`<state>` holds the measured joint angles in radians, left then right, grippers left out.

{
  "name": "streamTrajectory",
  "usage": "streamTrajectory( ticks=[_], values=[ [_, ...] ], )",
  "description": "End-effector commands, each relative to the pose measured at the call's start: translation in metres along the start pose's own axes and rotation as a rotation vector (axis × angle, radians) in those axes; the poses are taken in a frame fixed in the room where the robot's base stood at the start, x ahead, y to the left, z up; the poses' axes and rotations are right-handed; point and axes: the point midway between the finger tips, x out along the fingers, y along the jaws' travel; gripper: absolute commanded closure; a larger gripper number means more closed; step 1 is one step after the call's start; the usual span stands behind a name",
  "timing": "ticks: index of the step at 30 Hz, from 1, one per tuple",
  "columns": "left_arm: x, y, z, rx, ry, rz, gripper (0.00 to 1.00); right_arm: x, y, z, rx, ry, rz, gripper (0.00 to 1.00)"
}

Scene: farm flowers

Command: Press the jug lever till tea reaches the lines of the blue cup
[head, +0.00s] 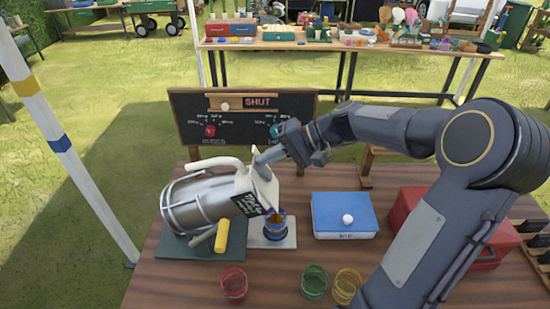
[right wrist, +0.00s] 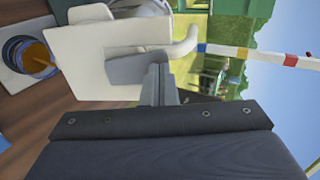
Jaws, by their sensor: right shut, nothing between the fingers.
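The silver jug (head: 203,200) lies tilted on a dark green base, its cream front (head: 262,187) facing right. The blue cup (head: 275,230) stands on a pale pad under that front. Amber tea shows at the cup, also in the right wrist view (right wrist: 28,57); its level against the lines cannot be made out. My right gripper (head: 266,157) is shut and empty, its tips at the top of the cream front. In the right wrist view its fingers (right wrist: 158,82) meet a grey lever-like piece (right wrist: 138,68); contact looks likely. My left gripper is out of view.
Red (head: 234,285), green (head: 314,282) and yellow (head: 347,286) cups stand near the table's front. A blue-lidded box (head: 343,214) and a red box (head: 408,215) sit to the right. A chalkboard marked SHUT (head: 243,128) stands behind the jug.

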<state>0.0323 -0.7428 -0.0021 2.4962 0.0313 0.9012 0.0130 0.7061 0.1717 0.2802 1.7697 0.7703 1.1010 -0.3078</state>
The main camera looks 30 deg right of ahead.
Motion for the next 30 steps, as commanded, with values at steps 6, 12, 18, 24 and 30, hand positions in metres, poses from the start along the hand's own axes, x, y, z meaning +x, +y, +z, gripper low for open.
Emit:
streamTrajectory(
  ticks=[6,12,18,24,30],
  values=[
    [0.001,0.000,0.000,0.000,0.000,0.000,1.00,-0.001,0.002,0.000,0.001,-0.001,0.000,1.00],
    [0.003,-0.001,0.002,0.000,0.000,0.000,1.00,-0.007,0.008,0.000,0.001,0.001,0.001,1.00],
    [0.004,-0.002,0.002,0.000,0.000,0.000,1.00,-0.012,0.012,0.000,0.001,-0.001,0.001,1.00],
    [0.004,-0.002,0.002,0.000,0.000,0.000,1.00,-0.012,0.011,0.000,0.000,-0.001,0.000,1.00],
    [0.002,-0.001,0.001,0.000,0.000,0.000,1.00,-0.013,0.008,-0.001,-0.001,-0.002,0.000,1.00]
  ],
)
